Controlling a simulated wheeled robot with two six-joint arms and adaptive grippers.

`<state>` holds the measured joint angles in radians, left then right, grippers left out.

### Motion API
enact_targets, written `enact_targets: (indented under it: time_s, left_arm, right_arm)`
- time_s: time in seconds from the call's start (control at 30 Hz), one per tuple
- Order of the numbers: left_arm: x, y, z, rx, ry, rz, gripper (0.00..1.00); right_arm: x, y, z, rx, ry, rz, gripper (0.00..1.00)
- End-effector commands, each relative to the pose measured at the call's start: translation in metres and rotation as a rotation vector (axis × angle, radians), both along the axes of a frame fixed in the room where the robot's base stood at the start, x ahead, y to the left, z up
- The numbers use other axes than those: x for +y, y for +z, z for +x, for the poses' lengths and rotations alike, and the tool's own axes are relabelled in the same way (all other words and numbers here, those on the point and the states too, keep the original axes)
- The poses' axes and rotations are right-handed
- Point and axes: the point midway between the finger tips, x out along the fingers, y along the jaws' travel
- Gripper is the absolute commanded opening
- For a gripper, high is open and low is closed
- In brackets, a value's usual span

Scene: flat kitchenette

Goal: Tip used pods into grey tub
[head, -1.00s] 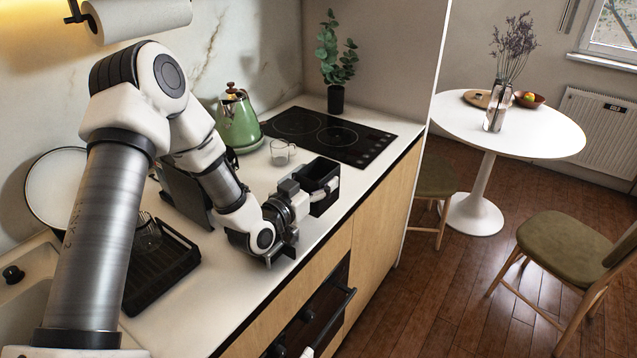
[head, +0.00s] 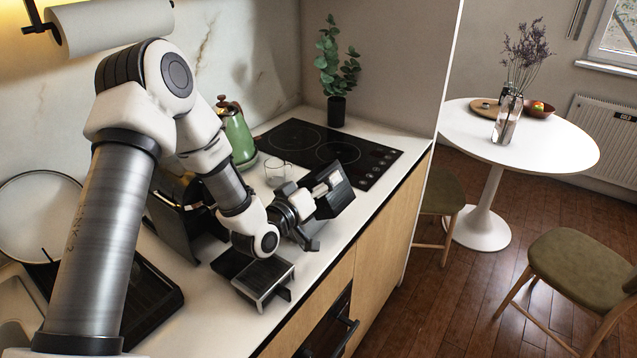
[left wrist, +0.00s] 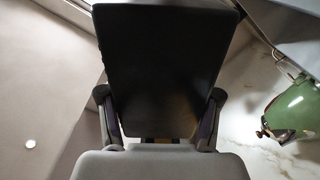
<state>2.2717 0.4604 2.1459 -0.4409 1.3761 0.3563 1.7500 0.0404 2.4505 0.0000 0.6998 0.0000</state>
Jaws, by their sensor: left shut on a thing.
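My left gripper (head: 318,193) is shut on a black open-topped bin (head: 338,187). The bin is tilted and held just above the counter, near the hob. In the left wrist view the bin's dark wall (left wrist: 160,70) fills the middle, between my two fingers (left wrist: 160,115). The pods cannot be seen in it from here. A dark machine (head: 172,215) stands behind my left arm, mostly hidden by it. A dark tray with a silver front (head: 264,279) lies on the counter below my wrist. I cannot make out a grey tub. My right gripper is not in view.
A glass cup (head: 277,172) and green kettle (head: 236,135) stand behind the bin; the kettle also shows in the left wrist view (left wrist: 292,108). The black hob (head: 325,150) lies beyond. A dish rack (head: 140,300) is at left. The counter's front edge is close.

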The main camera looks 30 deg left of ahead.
Motion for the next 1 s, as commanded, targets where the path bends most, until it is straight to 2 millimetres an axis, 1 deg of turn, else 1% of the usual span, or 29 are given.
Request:
enact_targets:
  time_s: [0.03,0.27,0.3,0.43,0.5,0.6,0.73,1.0]
  left_arm:
    - [0.000,-0.005,0.000,0.010,-0.001,-0.097,0.29]
    - [0.004,-0.018,0.000,0.060,-0.001,-0.617,0.29]
    - [0.007,-0.022,0.001,0.064,-0.001,-0.715,0.29]
    - [0.015,-0.023,0.001,0.094,-0.003,-1.024,0.28]
    - [0.021,-0.018,0.002,0.109,-0.004,-1.171,0.28]
    - [0.027,-0.016,0.002,0.126,-0.004,-1.331,0.28]
    - [0.030,-0.014,0.003,0.137,-0.005,-1.440,0.28]
    - [0.030,-0.013,0.003,0.141,-0.004,-1.458,0.28]
  right_arm:
    - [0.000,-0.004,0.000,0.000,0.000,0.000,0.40]
    - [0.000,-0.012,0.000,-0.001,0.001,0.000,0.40]
    - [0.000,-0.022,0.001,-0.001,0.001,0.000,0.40]
    - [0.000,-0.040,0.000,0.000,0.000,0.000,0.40]
    - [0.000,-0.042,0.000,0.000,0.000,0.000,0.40]
    - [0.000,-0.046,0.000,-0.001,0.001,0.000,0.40]
    - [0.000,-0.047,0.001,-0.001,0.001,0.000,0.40]
    - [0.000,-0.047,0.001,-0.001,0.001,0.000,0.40]
